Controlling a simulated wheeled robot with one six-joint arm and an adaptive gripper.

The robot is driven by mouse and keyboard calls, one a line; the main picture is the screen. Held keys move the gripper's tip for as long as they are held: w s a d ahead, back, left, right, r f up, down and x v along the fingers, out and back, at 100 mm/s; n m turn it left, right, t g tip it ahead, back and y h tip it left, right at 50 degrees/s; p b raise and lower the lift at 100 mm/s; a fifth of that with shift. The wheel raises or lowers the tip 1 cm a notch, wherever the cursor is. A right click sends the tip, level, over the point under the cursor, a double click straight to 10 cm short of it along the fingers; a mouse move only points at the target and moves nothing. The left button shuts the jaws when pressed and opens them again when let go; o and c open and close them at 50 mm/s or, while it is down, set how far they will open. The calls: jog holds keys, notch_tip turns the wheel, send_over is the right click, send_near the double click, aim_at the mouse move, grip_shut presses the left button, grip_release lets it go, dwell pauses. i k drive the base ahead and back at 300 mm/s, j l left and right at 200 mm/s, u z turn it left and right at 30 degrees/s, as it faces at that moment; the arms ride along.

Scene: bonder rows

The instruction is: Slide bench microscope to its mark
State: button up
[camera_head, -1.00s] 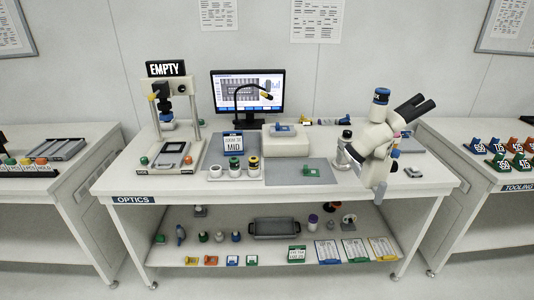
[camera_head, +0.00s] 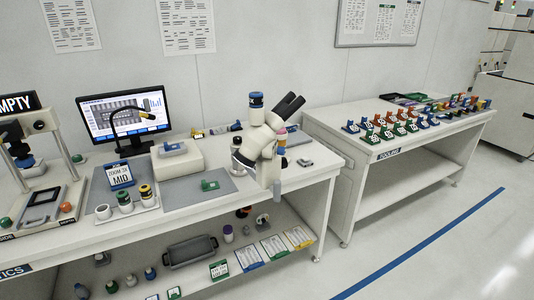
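The bench microscope (camera_head: 262,140) is white with black twin eyepieces (camera_head: 288,109) and a blue-banded top. It stands upright near the right end of the optics bench (camera_head: 310,172). Its lower front part overlaps the bench's front edge in the picture. Its foot is mostly hidden behind its own body. A grey mat (camera_head: 184,193) lies left of it and bears a small green item (camera_head: 209,185). Another grey patch shows behind its right side, partly covered. I cannot tell which surface is its mark. My gripper is not in view.
A white block (camera_head: 178,160), a monitor (camera_head: 124,115) and a tray of jars (camera_head: 127,208) stand left of the microscope. A small grey item (camera_head: 305,162) lies to its right. The tooling bench (camera_head: 380,160) stands beyond a gap. Open floor with a blue line (camera_head: 430,245) lies right.

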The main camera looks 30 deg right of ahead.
aim_at(256, 155)
jog(key=i+l+u, duration=0.2)
jog(key=l, duration=0.5)
jog(key=i+l+u, duration=0.15)
jog(key=l, duration=0.55)
jog(key=i+l+u, duration=0.2)
jog(key=l, duration=0.55)
jog(key=i+l+u, duration=0.2)
jog(key=l, duration=0.6)
jog(key=l+u, duration=0.15)
jog(key=l, duration=0.6)
jog(key=i, duration=0.05)
